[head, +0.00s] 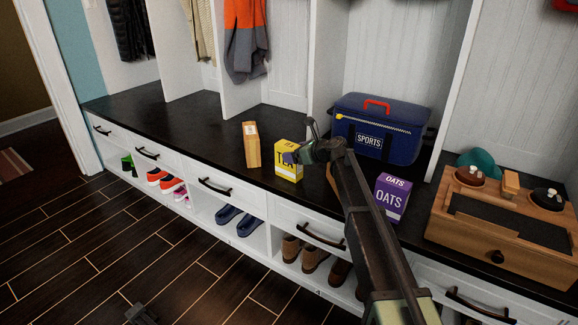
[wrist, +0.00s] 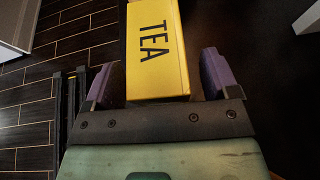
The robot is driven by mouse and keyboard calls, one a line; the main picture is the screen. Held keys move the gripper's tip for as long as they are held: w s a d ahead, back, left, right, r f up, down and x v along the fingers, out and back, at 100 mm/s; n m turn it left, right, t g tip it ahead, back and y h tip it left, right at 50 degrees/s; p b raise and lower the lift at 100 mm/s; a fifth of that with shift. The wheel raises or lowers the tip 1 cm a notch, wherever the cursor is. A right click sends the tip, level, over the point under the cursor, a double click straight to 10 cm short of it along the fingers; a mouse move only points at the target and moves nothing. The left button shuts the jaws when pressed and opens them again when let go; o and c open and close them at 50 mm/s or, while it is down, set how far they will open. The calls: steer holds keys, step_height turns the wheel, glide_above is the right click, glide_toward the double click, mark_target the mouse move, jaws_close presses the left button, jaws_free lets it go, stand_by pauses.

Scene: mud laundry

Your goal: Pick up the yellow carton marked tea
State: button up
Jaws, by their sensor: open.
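The yellow carton marked TEA (head: 287,172) stands upright on the dark bench top near its front edge. In the wrist view the carton (wrist: 156,45) lies between the two purple fingers, with a gap on each side. My gripper (head: 297,155) is open at the carton's upper right side in the head view, and one purple fingertip overlaps the carton there. No finger shows contact with the carton in the wrist view. The gripper also shows at the wrist view's centre (wrist: 158,77).
A tan carton (head: 252,146) stands left of the tea. A purple OATS carton (head: 391,198) and a blue SPORTS bag (head: 378,125) stand to the right, close to my arm. A wooden box (head: 505,225) is farther right. The bench's left part is clear.

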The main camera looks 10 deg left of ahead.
steer(key=c, duration=1)
steer(key=shift+r, duration=0.1)
step_height(320, 180, up, 20)
steer(key=p, duration=2)
